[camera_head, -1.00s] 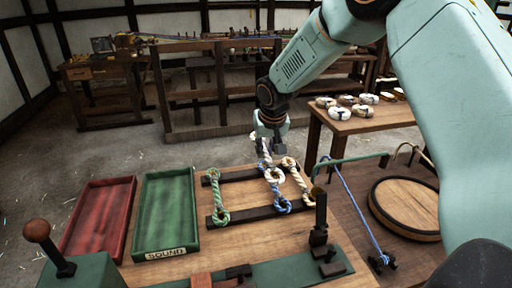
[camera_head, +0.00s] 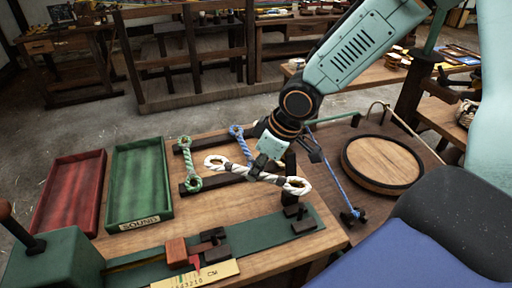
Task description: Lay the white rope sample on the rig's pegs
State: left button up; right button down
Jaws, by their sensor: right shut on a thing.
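The white rope sample (camera_head: 236,173) has an eye loop at each end. My right gripper (camera_head: 265,168) is shut on it near its middle. It hangs roughly level, left to right in the head view, in front of the dark rack bars (camera_head: 208,182). Its right loop is close to a dark upright post on the rig; I cannot tell whether they touch. The rig is a green bed (camera_head: 245,237) with dark fittings (camera_head: 300,220) at the right and a dark block (camera_head: 212,246) near the middle. My left gripper is not in view.
A green rope (camera_head: 190,165) and a blue rope (camera_head: 240,145) lie on the rack. A red tray (camera_head: 99,170) and a green tray marked SOUND (camera_head: 165,197) stand at the left. A round wooden disc (camera_head: 383,164) and a blue cord (camera_head: 330,175) are at the right.

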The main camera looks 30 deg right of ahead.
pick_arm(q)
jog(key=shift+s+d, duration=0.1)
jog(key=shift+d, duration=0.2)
pick_arm(e)
jog(key=s+a+f+n+g+y, duration=0.1)
jog(key=s+a+n+g, duration=0.1)
jog(key=s+n, duration=0.4)
jog(key=shift+s+a+f+n+g+y, duration=0.3)
jog(key=shift+a+n, duration=0.15)
jog(key=shift+n, duration=0.55)
jog(key=shift+w, duration=0.1)
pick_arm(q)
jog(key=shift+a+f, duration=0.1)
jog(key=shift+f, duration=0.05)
pick_arm(e)
jog(key=shift+a, duration=0.1)
pick_arm(q)
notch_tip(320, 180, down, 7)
jog(key=b, duration=0.7)
pick_arm(e)
jog(key=shift+f, duration=4.05)
